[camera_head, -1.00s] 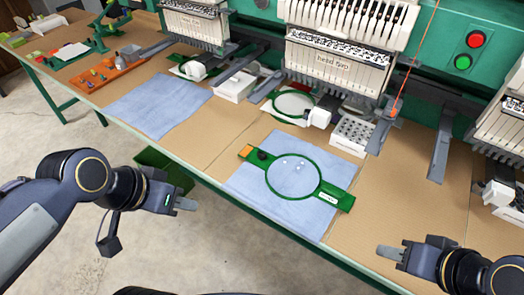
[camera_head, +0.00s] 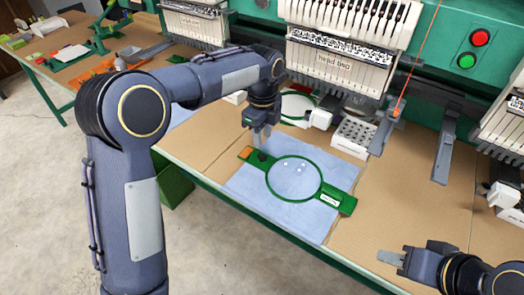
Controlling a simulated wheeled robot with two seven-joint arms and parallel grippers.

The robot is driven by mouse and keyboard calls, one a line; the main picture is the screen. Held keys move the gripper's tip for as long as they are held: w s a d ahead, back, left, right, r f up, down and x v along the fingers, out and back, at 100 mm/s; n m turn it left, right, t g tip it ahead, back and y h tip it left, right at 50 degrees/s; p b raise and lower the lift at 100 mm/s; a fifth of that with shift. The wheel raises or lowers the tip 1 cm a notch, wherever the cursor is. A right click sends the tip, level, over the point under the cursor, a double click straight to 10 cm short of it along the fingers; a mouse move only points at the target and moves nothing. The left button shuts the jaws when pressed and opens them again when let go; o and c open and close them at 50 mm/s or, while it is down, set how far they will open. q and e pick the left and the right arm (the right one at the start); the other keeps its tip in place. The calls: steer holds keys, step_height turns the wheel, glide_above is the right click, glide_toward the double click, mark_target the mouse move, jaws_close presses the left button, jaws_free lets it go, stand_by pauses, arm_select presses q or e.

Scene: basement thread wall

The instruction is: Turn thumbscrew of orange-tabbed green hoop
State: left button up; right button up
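The green hoop (camera_head: 343,202) lies flat on a blue cloth (camera_head: 241,189), its ring around white dots. Its orange tab (camera_head: 246,153) is at the left end. The dark thumbscrew (camera_head: 262,157) sits between the tab and the ring, partly hidden by my fingers. My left gripper (camera_head: 261,144) points down just above the thumbscrew, its two fingers slightly apart; contact cannot be made out. My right gripper (camera_head: 391,257) is over the table's front right, away from the hoop; its finger gap cannot be made out.
Behind the cloth stand the embroidery machine heads (camera_head: 337,67), another green hoop (camera_head: 296,104) and a white tray with holes (camera_head: 352,136). A grey arm (camera_head: 443,150) juts out at right. The brown tabletop (camera_head: 400,195) right of the cloth is clear.

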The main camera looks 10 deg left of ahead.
mark_target(262, 154)
arm_select(q)
step_height(262, 154, down, 7)
steer(key=shift+r, duration=0.15)
jaws_close()
